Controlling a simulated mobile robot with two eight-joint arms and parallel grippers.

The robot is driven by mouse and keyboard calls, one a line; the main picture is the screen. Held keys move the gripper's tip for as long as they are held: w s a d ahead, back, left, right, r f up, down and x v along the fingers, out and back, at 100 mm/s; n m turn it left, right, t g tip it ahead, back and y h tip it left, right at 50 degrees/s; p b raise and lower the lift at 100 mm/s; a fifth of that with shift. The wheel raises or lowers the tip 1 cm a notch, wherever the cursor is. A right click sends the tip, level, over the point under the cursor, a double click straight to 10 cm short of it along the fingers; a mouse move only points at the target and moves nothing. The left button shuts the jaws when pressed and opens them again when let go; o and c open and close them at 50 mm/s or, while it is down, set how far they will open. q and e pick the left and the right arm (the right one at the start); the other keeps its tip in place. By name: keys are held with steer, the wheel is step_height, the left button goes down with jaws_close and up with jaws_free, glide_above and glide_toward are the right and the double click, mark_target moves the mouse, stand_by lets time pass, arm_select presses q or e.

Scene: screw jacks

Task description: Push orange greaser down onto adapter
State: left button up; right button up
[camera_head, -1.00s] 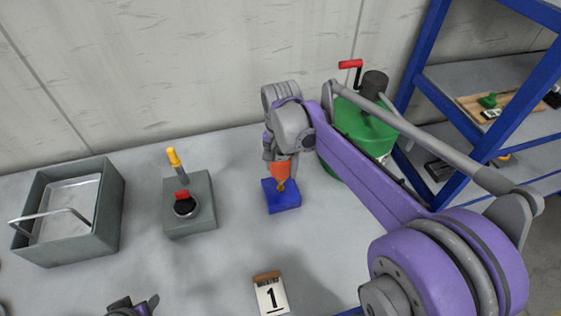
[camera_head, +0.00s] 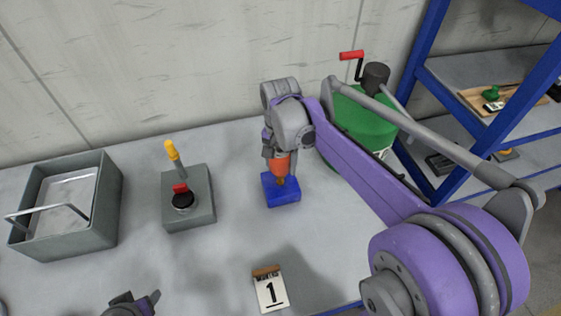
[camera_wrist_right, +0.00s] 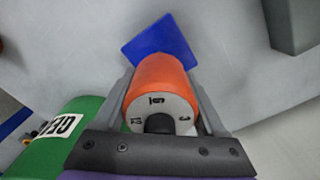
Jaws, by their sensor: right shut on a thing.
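The orange greaser (camera_head: 281,165) is upright in my right gripper (camera_head: 280,156), whose jaws are shut on it. It shows in the right wrist view (camera_wrist_right: 158,78) between the two fingers. Its lower tip, with a brass-coloured part (camera_head: 281,181), is at the top of the blue block (camera_head: 283,195) on the table. I cannot tell whether that part is the adapter, or whether the tip touches it. The blue block also shows beyond the greaser in the right wrist view (camera_wrist_right: 160,40). A piece of my left gripper (camera_head: 135,303) shows at the bottom edge; its jaws are unclear.
A grey box with a yellow-handled lever and red-black knob (camera_head: 190,210) stands left of the blue block. A grey metal bin (camera_head: 100,225) is further left. A green drum (camera_head: 362,125) stands behind my right arm. A number 1 card (camera_head: 271,292) is in front.

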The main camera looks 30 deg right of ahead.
mark_target(280, 170)
arm_select(q)
steer(key=shift+f, duration=0.15)
arm_select(e)
steer(key=shift+f, duration=0.2)
arm_select(q)
steer(key=shift+s+f+b, duration=0.3)
steer(key=shift+f+b, duration=0.4)
steer(key=shift+f, duration=0.05)
arm_select(e)
steer(key=shift+f, duration=1)
arm_select(q)
steer(key=shift+s+f, duration=0.1)
steer(key=shift+f, duration=0.25)
arm_select(e)
steer(key=shift+f, duration=0.5)
steer(key=o, duration=1.6)
steer(key=shift+r, duration=0.1)
